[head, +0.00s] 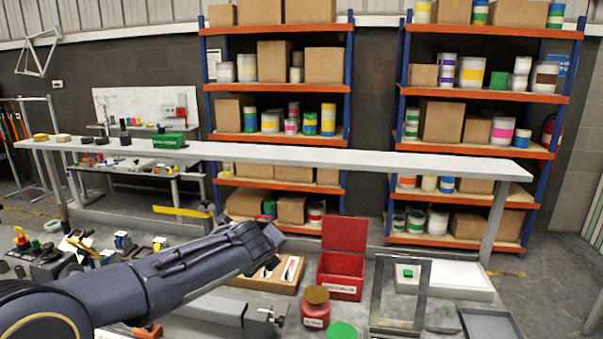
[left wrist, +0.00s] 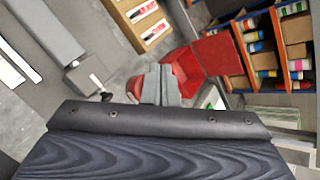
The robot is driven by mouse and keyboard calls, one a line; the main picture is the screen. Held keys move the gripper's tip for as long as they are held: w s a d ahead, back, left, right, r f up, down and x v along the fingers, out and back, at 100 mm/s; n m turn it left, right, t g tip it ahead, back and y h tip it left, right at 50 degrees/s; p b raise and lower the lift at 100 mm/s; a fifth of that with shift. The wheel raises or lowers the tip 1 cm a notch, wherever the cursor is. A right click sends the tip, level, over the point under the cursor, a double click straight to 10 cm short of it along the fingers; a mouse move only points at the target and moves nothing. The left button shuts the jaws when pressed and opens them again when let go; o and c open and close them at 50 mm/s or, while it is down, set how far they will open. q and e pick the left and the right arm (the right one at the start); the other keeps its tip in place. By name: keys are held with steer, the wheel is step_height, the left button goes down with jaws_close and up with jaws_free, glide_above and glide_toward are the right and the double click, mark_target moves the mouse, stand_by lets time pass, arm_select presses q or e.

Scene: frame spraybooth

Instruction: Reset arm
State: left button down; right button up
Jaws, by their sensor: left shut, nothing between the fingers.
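My left arm (head: 170,275) reaches in from the lower left in the head view, over the items on the work surface. Its far end is near the wooden tray and left of the open red box (head: 340,275). In the left wrist view my left gripper (left wrist: 160,84) is shut with nothing between its fingers. The red box also shows there (left wrist: 210,62), just beyond the fingers. My right gripper is not in view.
A wooden tray (head: 240,281), a red jar (head: 316,312), an upright metal frame (head: 424,290) and a white tray (head: 455,286) stand around the red box. A long raised grey shelf (head: 330,156) crosses behind. Orange racks (head: 275,87) line the wall.

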arm_select(q)
steer(key=s+a+f+n+g, duration=0.1)
steer(key=s+a+n+g, duration=0.1)
steer(key=s+a+n, duration=0.65)
steer(key=s+a+n+g, duration=0.1)
steer(key=s+a+n, duration=0.5)
steer(key=s, duration=0.5)
steer(key=s+d+f+n+g+h, duration=0.1)
steer(key=s+f+n, duration=0.3)
steer(key=s+n, duration=0.3)
steer(key=s+d+f+n+h, duration=0.1)
steer(key=s+f+n+h, duration=0.1)
steer(key=s+n, duration=0.5)
steer(key=s+f, duration=0.1)
steer(key=s, duration=0.5)
steer(key=shift+s+f+g+b, duration=0.3)
steer(key=shift+s+f+g, duration=0.05)
steer(key=shift+s+g, duration=0.05)
